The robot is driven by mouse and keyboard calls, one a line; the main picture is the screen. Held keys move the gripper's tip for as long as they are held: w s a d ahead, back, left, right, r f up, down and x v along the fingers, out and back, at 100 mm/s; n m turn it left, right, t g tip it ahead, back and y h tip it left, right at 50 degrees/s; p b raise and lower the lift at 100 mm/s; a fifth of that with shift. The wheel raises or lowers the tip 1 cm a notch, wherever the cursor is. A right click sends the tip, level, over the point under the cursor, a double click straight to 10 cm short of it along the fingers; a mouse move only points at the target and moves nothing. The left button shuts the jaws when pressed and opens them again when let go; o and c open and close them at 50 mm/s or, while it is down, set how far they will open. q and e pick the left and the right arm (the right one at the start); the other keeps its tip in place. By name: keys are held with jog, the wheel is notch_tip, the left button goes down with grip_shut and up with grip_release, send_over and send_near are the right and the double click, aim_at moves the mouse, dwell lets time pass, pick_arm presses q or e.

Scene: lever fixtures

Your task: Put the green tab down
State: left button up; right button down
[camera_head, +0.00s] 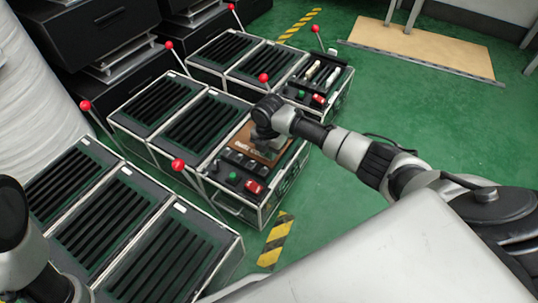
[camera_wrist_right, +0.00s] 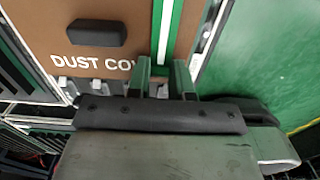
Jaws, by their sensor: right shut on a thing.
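My right gripper (camera_wrist_right: 163,78) is shut on the green tab (camera_wrist_right: 169,30). The tab shows in the right wrist view as a green strip with a white stripe, running up from between the fingertips. Beside it on the left is a brown dust cover (camera_wrist_right: 40,25) with a black handle (camera_wrist_right: 96,33). In the head view my right gripper (camera_head: 266,148) is over the brown cover (camera_head: 243,137) on the near right unit and hides the tab. My left gripper is out of view; only part of my left arm shows at bottom left.
The same panel has a green button (camera_head: 232,176) and a red switch (camera_head: 254,187). Red-knobbed levers, such as the near one (camera_head: 178,165), stand up around the slatted units. Another unit with pale tabs (camera_head: 332,77) is behind. Green floor (camera_head: 400,105) lies open to the right.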

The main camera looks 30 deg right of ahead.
dwell(0.3)
jog(key=shift+f, duration=0.2)
jog(key=c, duration=1)
grip_release()
